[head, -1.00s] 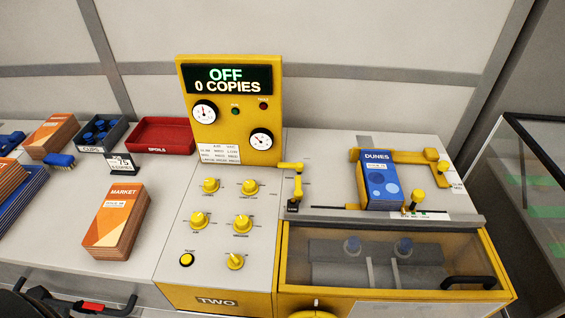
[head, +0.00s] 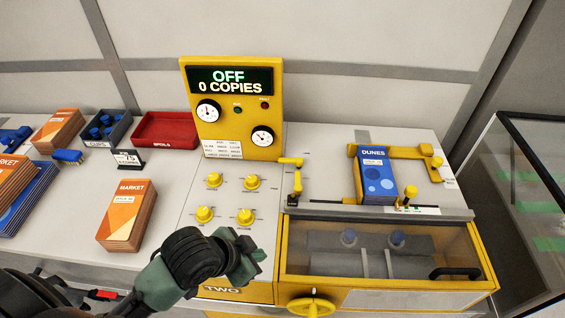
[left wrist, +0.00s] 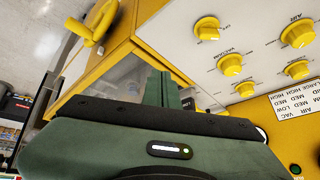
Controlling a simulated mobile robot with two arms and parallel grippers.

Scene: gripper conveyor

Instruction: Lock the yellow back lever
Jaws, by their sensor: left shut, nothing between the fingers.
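A yellow lever (head: 297,178) stands upright with a bent top arm at the left end of the slot beside the blue DUNES stack. I cannot tell from the picture which part is called the back lever. My left gripper (head: 252,262) is over the front of the machine's knob panel, apart from both. The left wrist view shows its green fingers (left wrist: 163,88) closed together and empty. My right gripper is out of view.
The blue DUNES stack (head: 375,178) stands between the levers, with another yellow knob (head: 410,191) at its front right. The clear-fronted yellow cover (head: 370,255) lies in front. An orange MARKET stack (head: 127,212) and a red tray (head: 165,131) are at left.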

